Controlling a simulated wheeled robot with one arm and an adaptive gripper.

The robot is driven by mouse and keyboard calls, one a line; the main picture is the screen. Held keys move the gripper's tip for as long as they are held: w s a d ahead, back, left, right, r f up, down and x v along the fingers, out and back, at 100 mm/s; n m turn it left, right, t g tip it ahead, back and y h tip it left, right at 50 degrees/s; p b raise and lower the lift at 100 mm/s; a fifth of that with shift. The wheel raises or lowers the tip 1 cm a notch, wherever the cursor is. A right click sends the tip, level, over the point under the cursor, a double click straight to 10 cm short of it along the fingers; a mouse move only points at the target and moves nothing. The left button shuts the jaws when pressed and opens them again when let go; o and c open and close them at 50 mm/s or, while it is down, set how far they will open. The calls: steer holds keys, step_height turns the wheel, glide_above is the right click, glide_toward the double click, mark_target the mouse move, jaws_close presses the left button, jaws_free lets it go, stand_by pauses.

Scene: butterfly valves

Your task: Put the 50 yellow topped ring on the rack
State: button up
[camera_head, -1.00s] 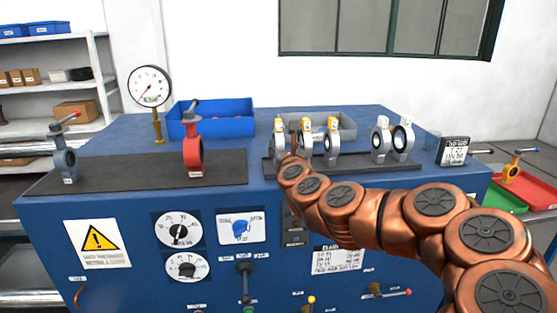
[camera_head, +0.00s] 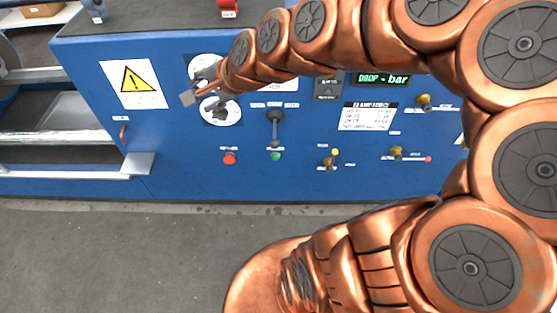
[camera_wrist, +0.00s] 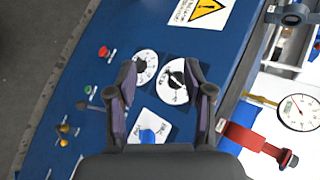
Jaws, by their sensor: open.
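No yellow-topped ring shows in either view now, and the rack is out of view too. My gripper (camera_wrist: 160,75) is open and empty in the wrist view, its two dark fingers apart in front of the blue panel with the dials. In the head view my gripper (camera_head: 192,94) is small, near the dials and right of the warning sign. A red valve (camera_wrist: 255,140) shows at the lower right of the wrist view, and a grey ring valve (camera_wrist: 292,15) at its upper right.
The blue bench front (camera_head: 180,160) carries a warning sign (camera_head: 134,84), dials (camera_head: 221,112), levers and knobs. A pressure gauge (camera_wrist: 300,112) stands at the right in the wrist view. Grey floor (camera_head: 120,260) is clear before the bench.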

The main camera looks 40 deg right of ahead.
steer(key=s+a+f+n+g, duration=0.2)
steer(key=s+f+n+g, duration=0.15)
steer(key=s, duration=0.25)
steer(key=s+a+f+n+g, duration=0.2)
steer(key=s+n, duration=0.3)
steer(key=s, duration=0.1)
steer(key=s+d+n+g+h, duration=0.1)
steer(key=s+n+g, duration=0.1)
steer(key=s, duration=0.5)
steer(key=s+d+f+n+g+h, duration=0.1)
steer(key=s+n+g+h, duration=0.1)
steer(key=s+n, duration=0.3)
steer(key=s+g, duration=0.1)
steer(key=s, duration=0.2)
steer(key=shift+s+d+f, duration=0.15)
steer(key=shift+d, duration=0.25)
steer(key=shift+c, duration=0.3)
